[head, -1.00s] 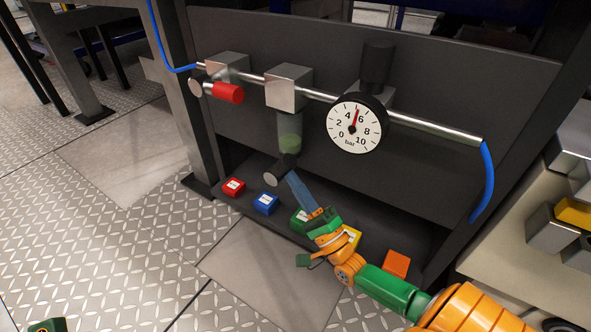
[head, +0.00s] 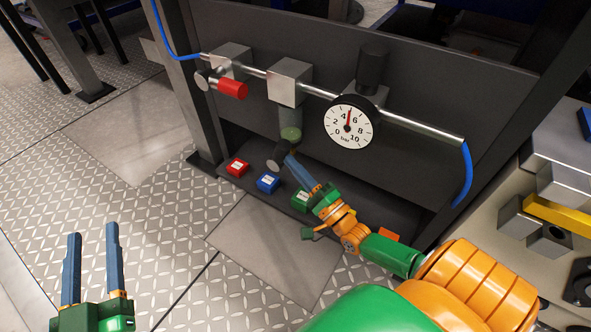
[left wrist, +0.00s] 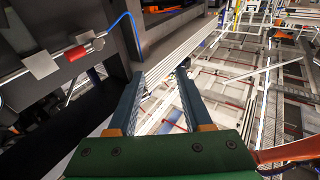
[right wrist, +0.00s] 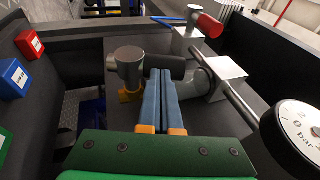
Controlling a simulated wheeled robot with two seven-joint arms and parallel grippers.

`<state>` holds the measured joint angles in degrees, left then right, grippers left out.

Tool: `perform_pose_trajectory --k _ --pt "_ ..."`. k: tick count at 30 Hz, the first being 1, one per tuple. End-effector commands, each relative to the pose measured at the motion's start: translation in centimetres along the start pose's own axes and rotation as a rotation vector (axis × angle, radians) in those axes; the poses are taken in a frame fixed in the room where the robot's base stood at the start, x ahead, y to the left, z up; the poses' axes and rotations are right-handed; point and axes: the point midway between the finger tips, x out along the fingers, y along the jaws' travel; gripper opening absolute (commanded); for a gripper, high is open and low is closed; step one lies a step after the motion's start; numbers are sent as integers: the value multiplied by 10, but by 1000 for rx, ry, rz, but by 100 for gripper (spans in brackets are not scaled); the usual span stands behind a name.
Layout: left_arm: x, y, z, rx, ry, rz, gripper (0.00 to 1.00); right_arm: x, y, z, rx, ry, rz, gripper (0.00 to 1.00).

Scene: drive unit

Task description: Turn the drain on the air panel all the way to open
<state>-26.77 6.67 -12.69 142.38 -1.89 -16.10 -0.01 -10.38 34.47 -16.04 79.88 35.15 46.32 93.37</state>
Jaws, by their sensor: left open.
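The drain (head: 274,164) is a grey and dark cylinder below the green-tinted filter bowl (head: 290,128) on the air panel (head: 420,160). In the right wrist view, the drain's grey round body (right wrist: 130,64) has a dark bar (right wrist: 174,66) reaching right, behind my fingertips. My right gripper (head: 288,160) is at the drain, its two blue fingers side by side with no clear gap. I cannot tell whether they touch the bar. My left gripper (head: 92,240) is open and empty above the floor, far left of the panel.
A red-handled valve (head: 231,88) and a pressure gauge (head: 348,122) sit along the pipe. Red (head: 237,167), blue (head: 268,183) and green (head: 300,200) boxes lie on the ledge below. A steel post (head: 195,95) stands left of the panel. Floor at left is clear.

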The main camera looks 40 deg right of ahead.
Motion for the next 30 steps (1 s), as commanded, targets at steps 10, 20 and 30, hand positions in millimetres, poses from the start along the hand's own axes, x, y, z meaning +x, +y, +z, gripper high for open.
perform_pose_trajectory --k 10,20,30 --pt "-62 -12 125 -22 -753 -33 50 4 -7 1 -20 0 78 0" --pt "-180 -14 175 -57 -1376 -49 50 8 -10 2 -41 -1 152 0" --pt "-191 -14 207 -62 -1457 -52 50 12 -12 3 -56 1 208 0"
